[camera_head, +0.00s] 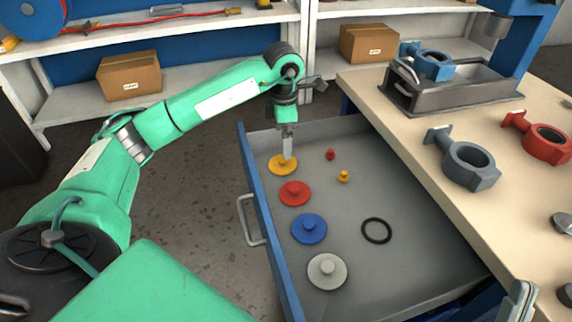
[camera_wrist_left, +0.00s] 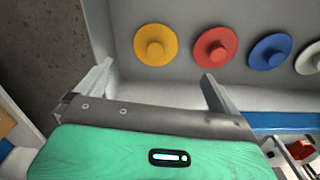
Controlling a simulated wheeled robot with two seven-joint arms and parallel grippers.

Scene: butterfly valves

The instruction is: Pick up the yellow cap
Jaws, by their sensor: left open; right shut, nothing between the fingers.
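The yellow cap (camera_head: 278,166) lies at the far left end of the open drawer, a flat disc with a raised round knob. My left gripper (camera_head: 288,153) points down over it and hides part of it. In the left wrist view the yellow cap (camera_wrist_left: 155,45) lies beyond the fingertips, between their lines. The left gripper (camera_wrist_left: 157,82) is open, with nothing between its fingers. My right gripper (camera_head: 521,300) shows partly at the bottom right edge, shut and empty, away from the cap.
A red cap (camera_head: 294,193), a blue cap (camera_head: 309,229) and a grey cap (camera_head: 327,271) lie in a row nearer me. Small red and yellow knobs and a black ring (camera_head: 376,230) lie right. The blue drawer front (camera_head: 262,215) stands left; the workbench (camera_head: 420,140) holds valve bodies.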

